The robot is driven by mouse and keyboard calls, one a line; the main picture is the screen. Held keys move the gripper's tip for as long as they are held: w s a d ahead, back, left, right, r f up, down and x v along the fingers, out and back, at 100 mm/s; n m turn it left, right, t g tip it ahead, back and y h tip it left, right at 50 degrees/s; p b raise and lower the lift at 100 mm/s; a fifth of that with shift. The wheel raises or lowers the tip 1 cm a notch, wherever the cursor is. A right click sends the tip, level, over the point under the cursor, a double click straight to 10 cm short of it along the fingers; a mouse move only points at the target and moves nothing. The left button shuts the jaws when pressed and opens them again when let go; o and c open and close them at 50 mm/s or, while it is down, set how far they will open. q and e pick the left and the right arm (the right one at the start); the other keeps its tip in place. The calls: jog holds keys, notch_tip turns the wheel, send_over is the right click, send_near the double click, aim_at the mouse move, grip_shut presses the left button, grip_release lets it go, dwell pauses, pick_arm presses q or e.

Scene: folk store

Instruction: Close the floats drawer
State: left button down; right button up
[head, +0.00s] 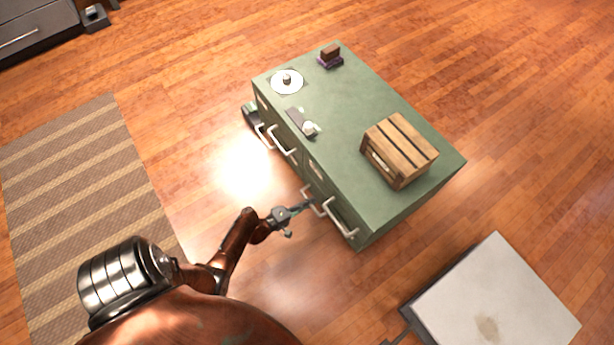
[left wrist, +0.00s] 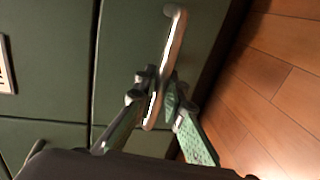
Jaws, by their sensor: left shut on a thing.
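A green cabinet (head: 378,98) stands on the wood floor, with several pale bar handles along its front. My left gripper (head: 304,206) is at the cabinet front, near the handles toward its lower end. In the left wrist view, the fingers of my left gripper (left wrist: 162,98) are shut around the lower part of a metal bar handle (left wrist: 173,52) on a dark green drawer front (left wrist: 130,45). I cannot read which drawer is the floats drawer, and any gap behind this front is hidden. My right gripper is not in view.
A wooden crate (head: 413,146), a white disc (head: 279,86) and small items lie on the cabinet top. A white-topped block (head: 520,300) stands at lower right. A striped rug (head: 80,180) lies at left. Floor between rug and cabinet is clear.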

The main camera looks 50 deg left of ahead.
pick_arm(q)
jog(key=shift+w, duration=0.25)
jog(key=c, duration=2)
grip_release()
jog(key=shift+s, duration=0.1)
jog(key=v, duration=0.7)
jog(key=shift+s, duration=0.15)
